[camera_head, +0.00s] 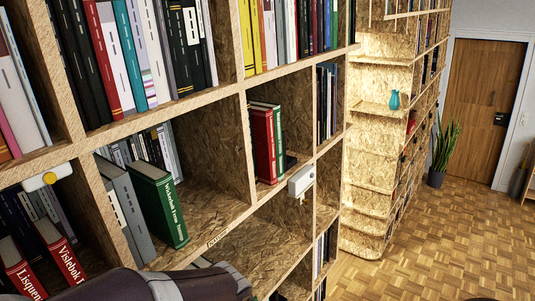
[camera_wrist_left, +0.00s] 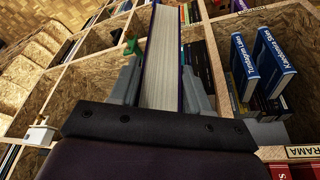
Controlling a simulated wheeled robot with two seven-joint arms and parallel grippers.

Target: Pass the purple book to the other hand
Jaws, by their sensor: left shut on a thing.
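The purple book (camera_wrist_left: 163,50) is in the left wrist view, seen on its pale page edge with thin dark purple covers on both sides. My left gripper (camera_wrist_left: 160,75) is shut on it, with one grey finger against each cover. In the head view my dark left arm crosses the bottom edge, and the book cannot be made out there. My right gripper is in neither view.
A tall chipboard bookwall fills the left and middle of the head view. A green book (camera_head: 158,203) leans in a half-empty compartment. Red book (camera_head: 264,143) stands further right. A small white box (camera_head: 301,180) sticks out from the shelf edge. Open parquet floor (camera_head: 440,235) lies right.

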